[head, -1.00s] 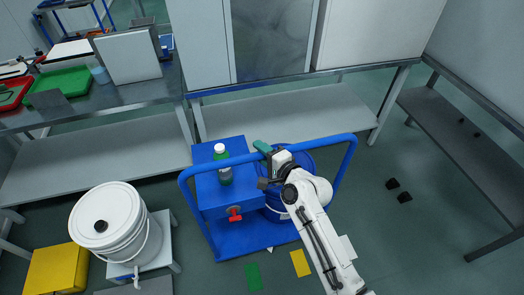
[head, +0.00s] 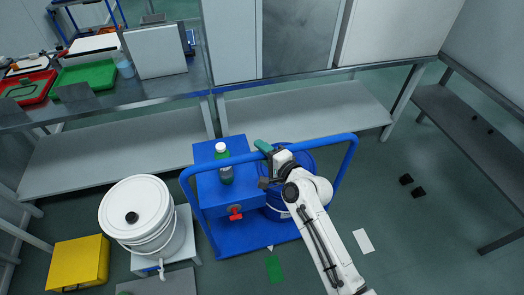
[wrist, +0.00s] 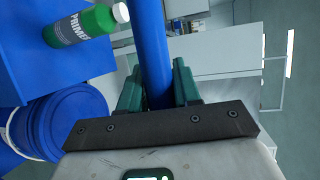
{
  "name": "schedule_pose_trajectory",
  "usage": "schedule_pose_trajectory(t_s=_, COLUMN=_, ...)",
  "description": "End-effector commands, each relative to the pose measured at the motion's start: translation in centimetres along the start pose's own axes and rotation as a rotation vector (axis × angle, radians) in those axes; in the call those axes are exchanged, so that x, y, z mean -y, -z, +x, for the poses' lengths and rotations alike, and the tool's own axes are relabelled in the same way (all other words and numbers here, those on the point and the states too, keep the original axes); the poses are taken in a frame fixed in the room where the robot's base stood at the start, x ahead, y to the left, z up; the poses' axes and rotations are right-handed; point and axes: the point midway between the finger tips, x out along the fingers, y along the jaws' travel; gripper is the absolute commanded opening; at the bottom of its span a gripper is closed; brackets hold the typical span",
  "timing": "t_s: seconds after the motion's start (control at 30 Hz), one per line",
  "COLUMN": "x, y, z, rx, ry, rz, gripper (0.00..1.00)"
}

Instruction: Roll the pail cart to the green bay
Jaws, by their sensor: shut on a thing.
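The blue cart (head: 235,242) stands below the middle of the head view, with a tubular handle (head: 322,143). A blue pail (head: 274,211) is on it at the right, partly hidden by my arm; the pail also shows in the wrist view (wrist: 72,122). My gripper (head: 267,152) is shut on the handle; in the wrist view its green fingers lie on both sides of the blue bar (wrist: 148,45). A green floor patch (head: 273,267) lies just in front of the cart; whether it marks the green bay I cannot tell.
Left are a white bucket (head: 135,212) on a stand and a yellow box (head: 78,263). Benches line the back and right.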

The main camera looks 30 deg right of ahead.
Motion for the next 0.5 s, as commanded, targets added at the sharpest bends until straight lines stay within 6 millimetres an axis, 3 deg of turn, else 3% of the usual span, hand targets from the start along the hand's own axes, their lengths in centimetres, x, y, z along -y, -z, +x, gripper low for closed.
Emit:
schedule_pose_trajectory(t_s=0.33, x=-0.27, y=0.16, z=-0.09, rx=-0.003, ry=-0.004, rz=0.001, gripper=0.00)
schedule_pose_trajectory(t_s=0.37, x=-0.26, y=0.16, z=-0.09, rx=-0.003, ry=-0.004, rz=0.001, gripper=0.35)
schedule_pose_trajectory(t_s=0.5, x=-0.18, y=0.15, z=-0.07, rx=-0.003, ry=-0.002, rz=0.001, gripper=0.49)
